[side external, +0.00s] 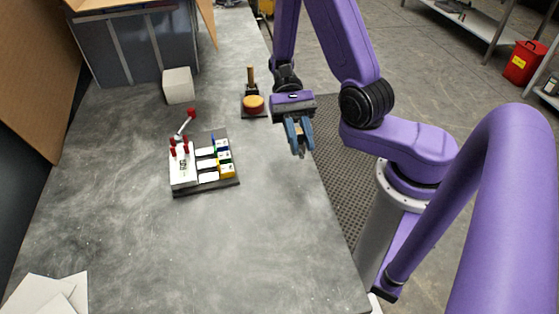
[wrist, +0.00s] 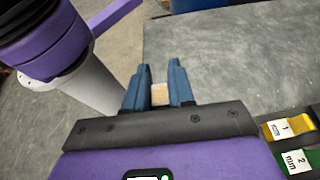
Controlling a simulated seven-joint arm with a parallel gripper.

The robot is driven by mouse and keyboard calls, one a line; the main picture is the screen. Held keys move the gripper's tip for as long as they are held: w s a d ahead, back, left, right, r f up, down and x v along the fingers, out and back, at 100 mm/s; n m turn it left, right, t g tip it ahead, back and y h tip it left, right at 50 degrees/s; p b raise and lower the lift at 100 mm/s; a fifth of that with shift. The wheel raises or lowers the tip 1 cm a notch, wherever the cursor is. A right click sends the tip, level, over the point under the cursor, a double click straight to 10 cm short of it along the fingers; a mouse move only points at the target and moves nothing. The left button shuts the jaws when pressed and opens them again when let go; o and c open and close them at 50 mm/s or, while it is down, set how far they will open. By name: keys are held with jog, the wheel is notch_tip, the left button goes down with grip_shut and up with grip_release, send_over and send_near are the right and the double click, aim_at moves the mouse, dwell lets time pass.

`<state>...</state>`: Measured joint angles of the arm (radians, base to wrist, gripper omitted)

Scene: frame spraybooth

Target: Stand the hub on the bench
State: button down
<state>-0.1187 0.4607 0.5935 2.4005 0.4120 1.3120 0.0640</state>
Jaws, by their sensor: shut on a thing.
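My gripper (side external: 298,140) hangs over the right edge of the bench (side external: 240,245), fingers pointing down. In the wrist view my gripper (wrist: 157,82) has its blue fingers on either side of a small tan piece (wrist: 159,94), which I take to be the hub. Only its pale face shows between the fingers; the rest is hidden. In the side view the fingers cover the piece, so I cannot tell its full shape or tilt. It appears to be held above the bench.
A dark tray (side external: 205,186) with white, coloured-tab blocks and red knobs sits mid-bench. A post stand with an orange-tan disc (side external: 253,103) is behind my gripper. A pale cube (side external: 178,85) and a grey bin (side external: 130,45) are farther back. The front bench is largely clear.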

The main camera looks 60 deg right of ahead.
jog(key=w+d+m+t+y, duration=0.2)
jog(key=w+m+t+y, duration=0.2)
jog(key=w+m+t, duration=0.45)
jog(key=shift+m+t, duration=0.35)
jog(key=shift+t, duration=0.2)
jog(key=shift+s+a+f, duration=0.1)
jog(key=shift+s+f, duration=0.1)
jog(key=shift+f, duration=1.2)
jog(key=shift+s+a+f, duration=0.1)
jog(key=shift+s+f, duration=0.1)
jog(key=shift+f, duration=1.15)
jog(key=shift+s+a+f, duration=0.1)
jog(key=shift+s+f, duration=0.1)
jog(key=shift+f, duration=1.2)
jog(key=shift+f, duration=0.1)
jog(key=c, duration=1)
grip_release()
jog(key=shift+o, duration=0.2)
